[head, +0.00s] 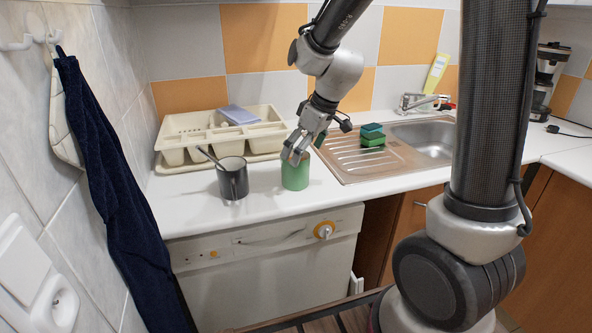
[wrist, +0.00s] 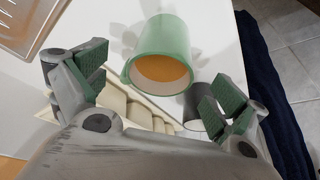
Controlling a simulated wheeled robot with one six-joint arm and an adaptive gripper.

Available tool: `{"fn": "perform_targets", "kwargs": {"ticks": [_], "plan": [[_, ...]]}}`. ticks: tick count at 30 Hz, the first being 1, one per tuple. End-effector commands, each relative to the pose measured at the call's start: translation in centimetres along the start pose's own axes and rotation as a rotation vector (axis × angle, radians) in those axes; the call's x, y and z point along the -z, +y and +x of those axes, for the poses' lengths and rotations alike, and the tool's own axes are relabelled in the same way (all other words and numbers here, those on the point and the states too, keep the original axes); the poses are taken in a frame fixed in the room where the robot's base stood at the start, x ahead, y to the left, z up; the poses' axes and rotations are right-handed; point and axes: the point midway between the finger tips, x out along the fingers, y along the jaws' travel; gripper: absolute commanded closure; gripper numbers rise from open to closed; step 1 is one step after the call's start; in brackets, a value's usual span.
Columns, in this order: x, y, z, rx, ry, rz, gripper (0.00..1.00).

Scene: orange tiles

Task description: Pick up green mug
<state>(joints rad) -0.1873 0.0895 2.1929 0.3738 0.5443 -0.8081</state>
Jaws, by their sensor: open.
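The green mug (head: 295,172) stands upright on the white counter, right of a dark mug. In the wrist view the green mug (wrist: 163,55) is ahead of the fingertips, a little above the middle, with its open rim facing the camera and an orange-tan inside. My gripper (head: 296,150) is at the top of the green mug in the head view. In the wrist view my gripper (wrist: 155,90) is open, one finger on each side of the picture, and holds nothing. I cannot tell whether a finger touches the mug. No handle of the green mug is clear.
A dark mug (head: 233,180) with a spoon stands close on the left; it also shows by the right finger in the wrist view (wrist: 196,108). A cream dish rack (head: 175,158) is behind. A steel sink (head: 345,170) with green sponges (head: 372,135) lies right.

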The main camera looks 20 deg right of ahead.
Motion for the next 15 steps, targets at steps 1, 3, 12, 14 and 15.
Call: {"fn": "perform_targets", "kwargs": {"ticks": [1,3,12,14,15], "plan": [[0.0,-0.1,0.7,0.002,-0.003,0.000,0.03],[0.1,-0.1,1.7,0.003,-0.003,0.000,0.03],[0.3,-0.1,5.2,0.000,-0.001,0.000,0.03],[0.3,-0.1,5.3,0.000,0.000,0.001,0.03],[0.3,-0.1,5.3,0.000,0.000,0.001,0.03]]}}
